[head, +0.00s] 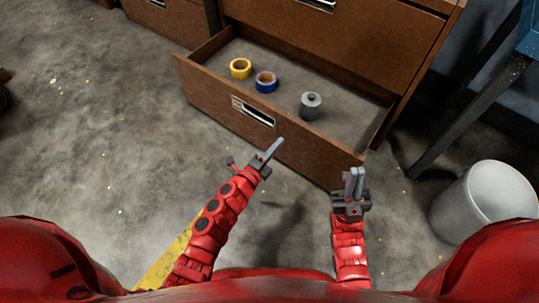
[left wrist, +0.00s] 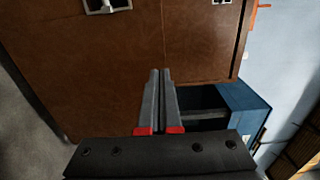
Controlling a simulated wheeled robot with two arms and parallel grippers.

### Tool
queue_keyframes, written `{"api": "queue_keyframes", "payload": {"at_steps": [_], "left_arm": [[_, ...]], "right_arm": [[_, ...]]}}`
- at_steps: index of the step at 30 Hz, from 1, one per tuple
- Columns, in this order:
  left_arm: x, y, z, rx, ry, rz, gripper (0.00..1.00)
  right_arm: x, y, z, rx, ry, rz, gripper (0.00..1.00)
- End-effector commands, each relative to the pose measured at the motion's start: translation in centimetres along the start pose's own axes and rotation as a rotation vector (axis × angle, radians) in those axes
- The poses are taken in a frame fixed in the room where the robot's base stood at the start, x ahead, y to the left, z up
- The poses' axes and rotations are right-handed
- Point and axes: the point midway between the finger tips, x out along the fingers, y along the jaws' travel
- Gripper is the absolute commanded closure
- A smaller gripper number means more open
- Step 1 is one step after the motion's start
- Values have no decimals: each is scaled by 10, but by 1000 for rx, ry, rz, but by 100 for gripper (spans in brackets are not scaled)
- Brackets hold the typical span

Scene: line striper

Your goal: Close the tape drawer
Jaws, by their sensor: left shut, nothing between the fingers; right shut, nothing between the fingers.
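The tape drawer (head: 215,95) is a brown wooden drawer pulled open from the brown cabinet (head: 365,40) in the head view. Inside lie a yellow tape roll (head: 240,68), a blue tape roll (head: 265,82) and a grey lidded object (head: 311,104). A metal handle (head: 253,113) is on its front. My left gripper (head: 274,147) is shut and empty, by the drawer front just below the handle; I cannot tell whether it touches. Its fingers (left wrist: 160,75) also show shut in the left wrist view. My right gripper (head: 354,174) is shut and empty, near the front's right end.
A light grey bin (head: 485,203) stands on the floor at right, below a dark table leg (head: 470,115). A yellow floor stripe (head: 170,257) runs beside my left arm. The concrete floor (head: 90,130) at left is mostly clear. The left wrist view shows a blue cabinet (left wrist: 245,110).

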Motion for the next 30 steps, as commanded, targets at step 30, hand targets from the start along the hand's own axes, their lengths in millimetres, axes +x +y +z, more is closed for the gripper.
{"api": "queue_keyframes", "payload": {"at_steps": [30], "left_arm": [[76, 0, 0, 0, 0, -2, 100]], "right_arm": [[-18, -12, 5, 19, -2, -50, 100]]}}
